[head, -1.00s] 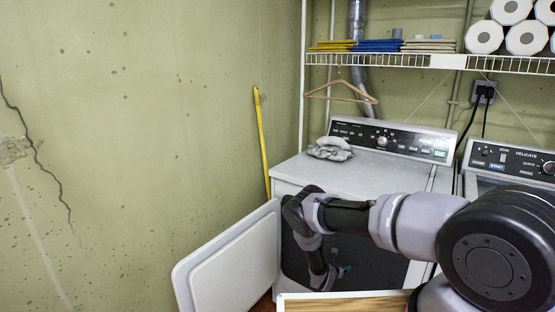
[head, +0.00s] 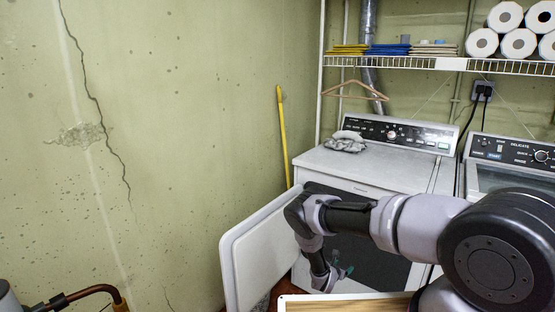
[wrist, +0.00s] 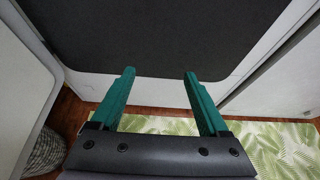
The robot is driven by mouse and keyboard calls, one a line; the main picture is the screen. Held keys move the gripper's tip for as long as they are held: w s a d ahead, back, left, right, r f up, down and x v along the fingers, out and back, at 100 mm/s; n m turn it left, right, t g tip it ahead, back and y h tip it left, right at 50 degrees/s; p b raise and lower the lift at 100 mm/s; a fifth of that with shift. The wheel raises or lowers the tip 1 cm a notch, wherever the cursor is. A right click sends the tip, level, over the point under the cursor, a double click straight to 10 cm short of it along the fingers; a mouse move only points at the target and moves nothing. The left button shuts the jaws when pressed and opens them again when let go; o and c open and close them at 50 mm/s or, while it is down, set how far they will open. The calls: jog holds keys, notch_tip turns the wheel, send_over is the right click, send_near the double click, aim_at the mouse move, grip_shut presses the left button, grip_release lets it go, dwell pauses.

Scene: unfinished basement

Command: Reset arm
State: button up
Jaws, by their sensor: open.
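My arm reaches in from the right in the head view and bends down in front of the dryer (head: 330,160). My gripper (wrist: 158,75) has two green fingers set wide apart with nothing between them. In the head view my gripper (head: 338,275) is small and low, in front of the dark dryer front. In the wrist view the fingers point toward the dark panel (wrist: 160,35) and its white lower border. Whether they touch it cannot be told.
The white door (head: 262,250) stands swung open left of my arm. A wooden-topped surface (head: 340,305) lies at the bottom. A leafy green mat (wrist: 275,145) covers the floor; a woven basket (wrist: 45,152) is at left. A grey cloth (head: 345,142) lies on the dryer.

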jog(key=w+d+r+m+g+h, duration=0.1)
jog(key=w+r+m, duration=0.15)
jog(key=r, duration=0.55)
jog(key=w+d+r+m+g+h, duration=0.15)
jog(key=r+m, duration=0.25)
jog(key=r, duration=0.4)
jog(key=w+d+r+m+g+h, duration=0.15)
jog(key=r+m, duration=0.25)
jog(key=r, duration=0.4)
jog(key=s+d+r+m+g+y, duration=0.1)
jog(key=s+r+m, duration=0.15)
jog(key=r, duration=0.55)
jog(key=s+r+m+g+y, duration=0.15)
jog(key=r+m, duration=0.25)
jog(key=r, duration=0.4)
jog(key=s+d+r+m+g+y, duration=0.1)
jog(key=s+r+m, duration=0.2)
jog(key=r, duration=0.5)
jog(key=s+a+r+m+y, duration=0.2)
jog(key=s+r+m+y, duration=0.45)
jog(key=s+r, duration=1.3)
jog(key=s+a+r+m+t+y, duration=0.2)
jog(key=s+a+r+m, duration=0.1)
jog(key=s, duration=0.5)
jog(key=s+a+r+m+t+y, duration=0.1)
jog(key=s+a+r+m+t, duration=0.1)
jog(key=s+a+r, duration=0.3)
jog(key=s+m, duration=0.1)
jog(key=s, duration=0.3)
jog(key=shift+r+y, duration=0.4)
